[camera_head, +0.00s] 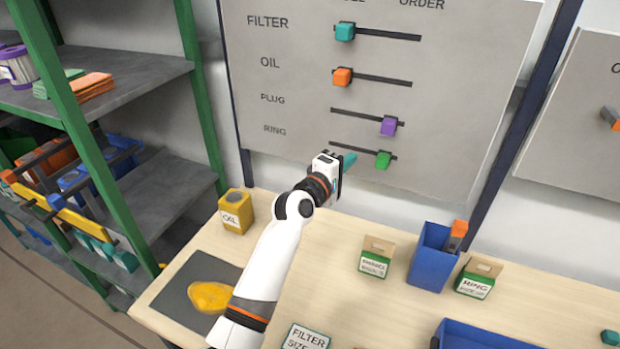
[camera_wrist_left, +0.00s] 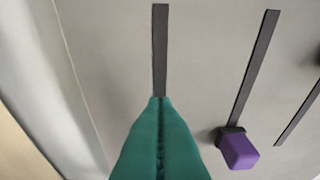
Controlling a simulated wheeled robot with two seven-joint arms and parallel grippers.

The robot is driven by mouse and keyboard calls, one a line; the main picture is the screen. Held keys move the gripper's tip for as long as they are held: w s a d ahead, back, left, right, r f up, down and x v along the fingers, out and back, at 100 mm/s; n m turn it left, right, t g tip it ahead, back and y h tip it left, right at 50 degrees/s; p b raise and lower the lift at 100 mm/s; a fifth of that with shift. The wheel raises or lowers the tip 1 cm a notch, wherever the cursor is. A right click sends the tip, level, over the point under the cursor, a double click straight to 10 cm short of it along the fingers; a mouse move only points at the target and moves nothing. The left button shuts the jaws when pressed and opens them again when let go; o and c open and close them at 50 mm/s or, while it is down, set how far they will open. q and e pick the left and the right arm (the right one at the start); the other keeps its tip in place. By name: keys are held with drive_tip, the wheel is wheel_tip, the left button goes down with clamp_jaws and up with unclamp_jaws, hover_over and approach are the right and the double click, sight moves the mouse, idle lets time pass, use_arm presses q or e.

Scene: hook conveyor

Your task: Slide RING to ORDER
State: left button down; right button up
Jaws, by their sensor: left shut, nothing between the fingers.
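The RING slider is a green knob (camera_head: 383,160) near the right, ORDER end of the lowest slot (camera_head: 350,148) on the grey board. My left gripper (camera_head: 350,160) is shut and empty, its teal fingertips in front of the board just left of the green knob. I cannot tell whether they touch the board. In the left wrist view the closed teal fingers (camera_wrist_left: 160,135) cover the lower end of the RING slot (camera_wrist_left: 160,50); the green knob does not show there. My right gripper is not in view.
Above are the purple PLUG knob (camera_head: 388,126), orange OIL knob (camera_head: 343,76) and teal FILTER knob (camera_head: 345,32). The purple knob (camera_wrist_left: 238,150) is near the fingers. Below, the table holds a yellow OIL box (camera_head: 236,211), blue bin (camera_head: 433,258) and small boxes.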

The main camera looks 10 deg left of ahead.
use_arm(q)
drive_tip(key=b+v, duration=0.1)
drive_tip(key=v, duration=0.8)
drive_tip(key=shift+s+b, duration=0.3)
drive_tip(key=shift+s, duration=0.1)
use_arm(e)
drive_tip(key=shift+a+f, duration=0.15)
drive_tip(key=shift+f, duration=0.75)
use_arm(q)
drive_tip(key=shift+a, duration=0.1)
